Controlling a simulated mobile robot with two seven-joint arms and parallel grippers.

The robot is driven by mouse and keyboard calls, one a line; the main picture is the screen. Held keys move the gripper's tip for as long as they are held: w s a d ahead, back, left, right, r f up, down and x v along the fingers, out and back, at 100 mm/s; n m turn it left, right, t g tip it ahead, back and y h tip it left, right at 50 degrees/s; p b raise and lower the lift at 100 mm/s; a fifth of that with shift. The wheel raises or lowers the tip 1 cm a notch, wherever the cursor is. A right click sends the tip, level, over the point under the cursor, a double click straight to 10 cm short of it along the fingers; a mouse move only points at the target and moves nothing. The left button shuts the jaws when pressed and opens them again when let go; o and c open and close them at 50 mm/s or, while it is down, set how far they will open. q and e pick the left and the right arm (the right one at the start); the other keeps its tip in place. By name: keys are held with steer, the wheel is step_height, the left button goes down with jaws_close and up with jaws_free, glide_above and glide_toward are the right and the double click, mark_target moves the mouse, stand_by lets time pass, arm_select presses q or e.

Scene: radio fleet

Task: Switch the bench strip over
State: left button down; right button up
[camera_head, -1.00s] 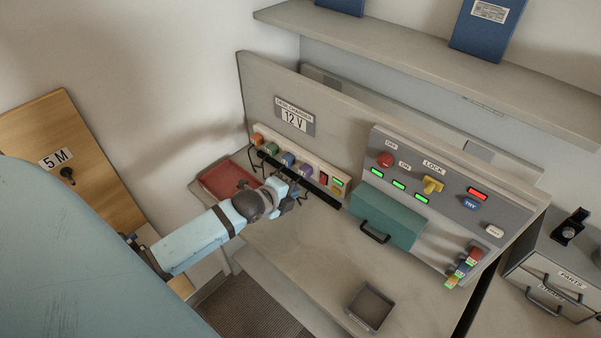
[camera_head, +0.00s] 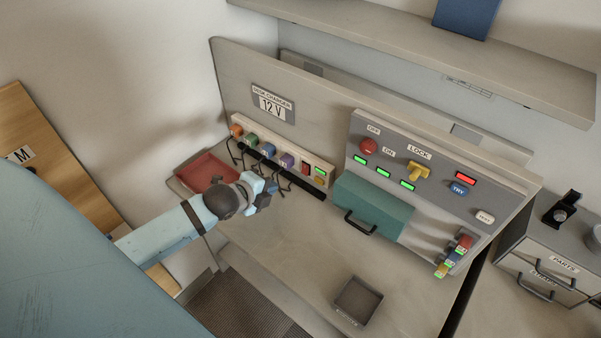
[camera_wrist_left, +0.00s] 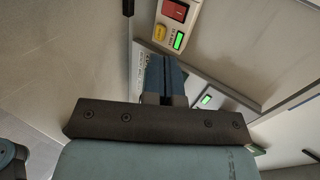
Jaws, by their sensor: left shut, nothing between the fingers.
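The bench strip (camera_head: 285,150) is a pale bar at the foot of the upright panel. Several coloured plugs with black leads sit along it. At its right end are a red switch (camera_head: 306,168), a lit green lamp (camera_head: 321,171) and a yellow button (camera_head: 319,181). The wrist view also shows the red switch (camera_wrist_left: 176,10), yellow button (camera_wrist_left: 160,32) and green lamp (camera_wrist_left: 178,40) beyond the fingers. My left gripper (camera_head: 270,187) is shut and empty, in front of the strip and left of the switch. Its fingers (camera_wrist_left: 165,75) look apart from the strip. My right gripper is out of view.
A red tray (camera_head: 205,172) lies at the bench's left end. A teal box (camera_head: 373,207) with a black handle stands right of the strip, below a control panel (camera_head: 420,185). A small grey tray (camera_head: 357,300) sits at the front. The bench middle is clear.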

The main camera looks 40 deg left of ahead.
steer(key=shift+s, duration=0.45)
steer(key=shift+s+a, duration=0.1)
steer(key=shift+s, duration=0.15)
arm_select(q)
steer(key=p, duration=0.2)
glide_toward(304, 172)
steer(key=x, duration=0.7)
steer(key=shift+d+f, duration=0.1)
steer(key=shift+d, duration=0.05)
steer(key=shift+w, duration=0.1)
arm_select(e)
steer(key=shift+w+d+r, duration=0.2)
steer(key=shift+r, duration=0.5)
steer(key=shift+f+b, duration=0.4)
steer(key=shift+b, duration=0.05)
arm_select(q)
steer(key=shift+w+t, duration=0.1)
steer(key=shift+t, duration=0.2)
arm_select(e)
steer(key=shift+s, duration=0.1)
arm_select(q)
steer(key=shift+f, duration=0.1)
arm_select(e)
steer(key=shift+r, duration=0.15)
